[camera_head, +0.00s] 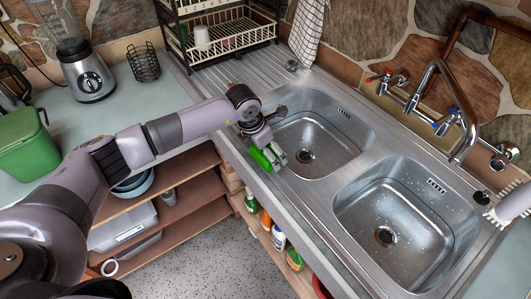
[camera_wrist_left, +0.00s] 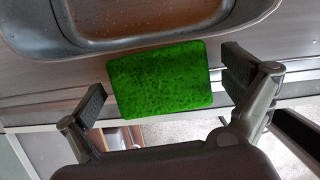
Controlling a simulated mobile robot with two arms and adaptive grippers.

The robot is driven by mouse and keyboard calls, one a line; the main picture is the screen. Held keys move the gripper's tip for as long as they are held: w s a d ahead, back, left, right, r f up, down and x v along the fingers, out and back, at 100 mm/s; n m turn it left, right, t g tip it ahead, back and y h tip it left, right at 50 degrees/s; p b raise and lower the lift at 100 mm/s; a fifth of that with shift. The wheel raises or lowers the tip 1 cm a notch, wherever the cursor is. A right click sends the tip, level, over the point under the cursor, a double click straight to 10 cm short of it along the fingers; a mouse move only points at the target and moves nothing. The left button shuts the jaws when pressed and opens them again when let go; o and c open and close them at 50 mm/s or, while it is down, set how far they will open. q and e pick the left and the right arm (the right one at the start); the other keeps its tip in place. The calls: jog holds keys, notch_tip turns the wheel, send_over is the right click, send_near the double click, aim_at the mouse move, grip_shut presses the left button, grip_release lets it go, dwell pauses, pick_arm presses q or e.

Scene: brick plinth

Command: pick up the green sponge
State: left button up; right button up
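The green sponge (camera_head: 260,159) is at the front edge of the steel sink unit, by the left basin (camera_head: 325,150). My left gripper (camera_head: 269,152) is right at it, coming from the upper left and partly covering it. In the left wrist view the sponge (camera_wrist_left: 160,82) is a speckled green block between the two spread fingers of the left gripper (camera_wrist_left: 164,72). A narrow gap shows between the sponge and each finger, so the gripper looks open. Whether the sponge's underside touches the counter is hidden. My right gripper is not in view.
A right basin (camera_head: 360,215) and taps (camera_head: 430,100) are to the right. A dish rack (camera_head: 225,40) with a cup and a hanging cloth (camera_head: 307,30) stand behind. A blender (camera_head: 85,70) and green bin (camera_head: 24,140) are left. Bottles stand on a shelf below.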

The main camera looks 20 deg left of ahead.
pick_arm(q)
jog(key=c, duration=0.9)
notch_tip(320, 180, up, 20)
jog(key=b, duration=0.5)
jog(key=o, duration=0.4)
jog(key=c, duration=0.5)
